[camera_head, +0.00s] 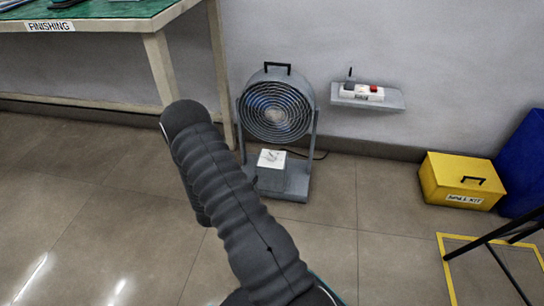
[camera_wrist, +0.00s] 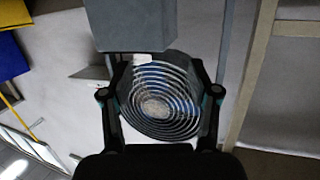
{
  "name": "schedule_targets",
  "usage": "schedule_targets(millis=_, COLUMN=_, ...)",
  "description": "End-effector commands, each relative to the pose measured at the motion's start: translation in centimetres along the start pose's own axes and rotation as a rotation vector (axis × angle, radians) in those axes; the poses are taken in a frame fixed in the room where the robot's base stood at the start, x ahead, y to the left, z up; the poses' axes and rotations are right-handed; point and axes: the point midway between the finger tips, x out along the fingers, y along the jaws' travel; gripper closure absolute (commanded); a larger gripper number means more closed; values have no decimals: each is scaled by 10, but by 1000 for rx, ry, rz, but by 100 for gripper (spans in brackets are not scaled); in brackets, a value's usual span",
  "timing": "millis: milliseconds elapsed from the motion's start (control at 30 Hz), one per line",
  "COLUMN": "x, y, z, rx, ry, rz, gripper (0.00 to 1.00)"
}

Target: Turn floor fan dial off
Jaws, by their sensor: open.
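The grey floor fan (camera_head: 277,108) stands against the wall in the head view, with its round grille facing out. A grey control box (camera_head: 271,178) sits low at its front, with a white sloped panel (camera_head: 272,160) carrying a small dial whose setting is too small to read. In the wrist view the scene is upside down: the fan grille (camera_wrist: 158,105) shows between my fingers and a grey box (camera_wrist: 130,25) is above it. My gripper (camera_wrist: 157,66) is open and empty, in front of the fan. My arm hides it in the head view.
A wall shelf (camera_head: 390,100) with a small switch box (camera_head: 361,92) is right of the fan. A bench (camera_head: 155,45) stands at the left. A yellow spill kit (camera_head: 462,181) and a blue bin (camera_head: 524,165) are at the right. The floor right of the fan is clear.

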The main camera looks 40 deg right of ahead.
Motion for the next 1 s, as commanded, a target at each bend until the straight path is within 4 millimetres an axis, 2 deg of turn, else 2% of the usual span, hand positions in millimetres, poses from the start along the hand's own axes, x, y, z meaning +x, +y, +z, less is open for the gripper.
schedule_targets(millis=100, x=1, y=16, z=-7, rx=-17, ry=117, rz=52, gripper=39)
schedule_targets(millis=367, x=6, y=26, z=-15, rx=-28, ry=201, rz=87, gripper=39)
schedule_targets(millis=467, x=18, y=28, z=-18, rx=-27, ry=201, rz=88, gripper=39)
schedule_targets(millis=1000, x=111, y=35, z=-37, rx=-27, ry=200, rz=85, gripper=39)
